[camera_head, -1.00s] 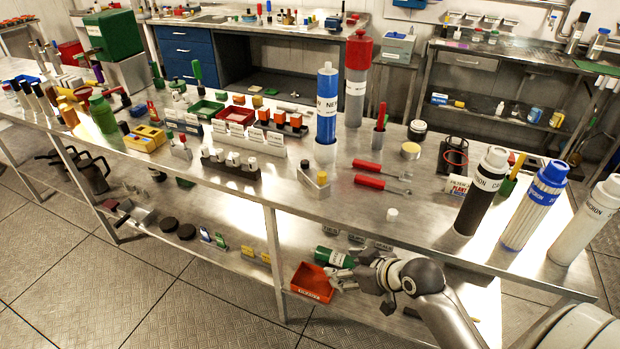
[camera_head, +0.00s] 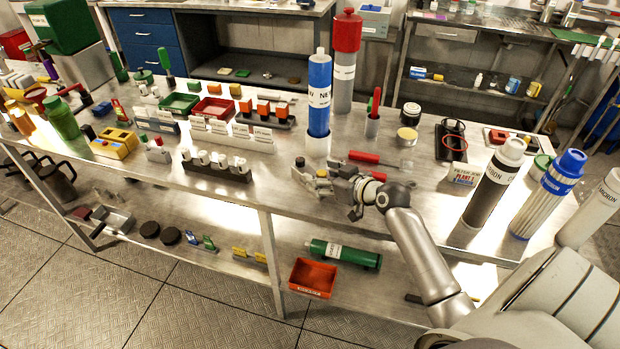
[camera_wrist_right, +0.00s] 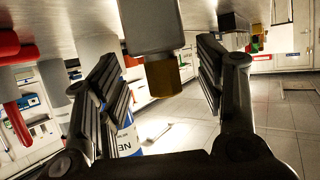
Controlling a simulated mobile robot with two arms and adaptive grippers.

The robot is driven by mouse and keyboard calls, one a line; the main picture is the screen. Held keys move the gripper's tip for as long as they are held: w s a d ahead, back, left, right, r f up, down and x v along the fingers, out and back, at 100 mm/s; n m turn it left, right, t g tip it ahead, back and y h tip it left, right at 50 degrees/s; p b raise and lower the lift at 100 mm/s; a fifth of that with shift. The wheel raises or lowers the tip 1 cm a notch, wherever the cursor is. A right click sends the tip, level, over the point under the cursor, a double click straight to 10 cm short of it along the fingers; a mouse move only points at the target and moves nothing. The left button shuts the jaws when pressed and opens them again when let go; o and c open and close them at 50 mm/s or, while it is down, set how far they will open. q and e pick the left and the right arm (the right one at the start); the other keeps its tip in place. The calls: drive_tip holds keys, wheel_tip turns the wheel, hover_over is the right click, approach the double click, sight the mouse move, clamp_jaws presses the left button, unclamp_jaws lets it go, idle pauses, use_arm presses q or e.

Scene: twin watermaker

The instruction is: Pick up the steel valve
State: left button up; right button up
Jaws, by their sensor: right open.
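A small pale grey block with a dark knob and a yellow end (camera_head: 311,182), which looks like the steel valve, sits near the front edge of the bench top. My right gripper (camera_head: 334,183) is at its right side and partly covers it in the head view. In the right wrist view the grey block (camera_wrist_right: 148,28) with its brass-yellow end hangs into the picture between the spread fingers of my right gripper (camera_wrist_right: 155,75). The jaws are open, with gaps visible on both sides. My left gripper is not in view.
A blue cylinder (camera_head: 319,95) stands just behind the block. Red-handled screwdrivers (camera_head: 364,157) lie to the right. A dark rack of white pieces (camera_head: 218,172) stands to the left. An orange tray (camera_head: 312,278) and a green cylinder (camera_head: 345,254) lie on the lower shelf.

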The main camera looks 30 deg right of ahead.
sight(310, 172)
drive_tip(key=shift+p+x, duration=0.3)
drive_tip(key=shift+x, duration=0.5)
drive_tip(key=x, duration=0.3)
drive_tip(key=shift+a+f+p, duration=0.15)
drive_tip(key=shift+a+p, duration=0.05)
drive_tip(key=shift+p, duration=0.1)
drive_tip(key=shift+w+f, duration=0.1)
drive_tip(key=shift+w, duration=0.1)
drive_tip(key=shift+f, duration=0.1)
drive_tip(key=shift+w, duration=0.1)
clamp_jaws()
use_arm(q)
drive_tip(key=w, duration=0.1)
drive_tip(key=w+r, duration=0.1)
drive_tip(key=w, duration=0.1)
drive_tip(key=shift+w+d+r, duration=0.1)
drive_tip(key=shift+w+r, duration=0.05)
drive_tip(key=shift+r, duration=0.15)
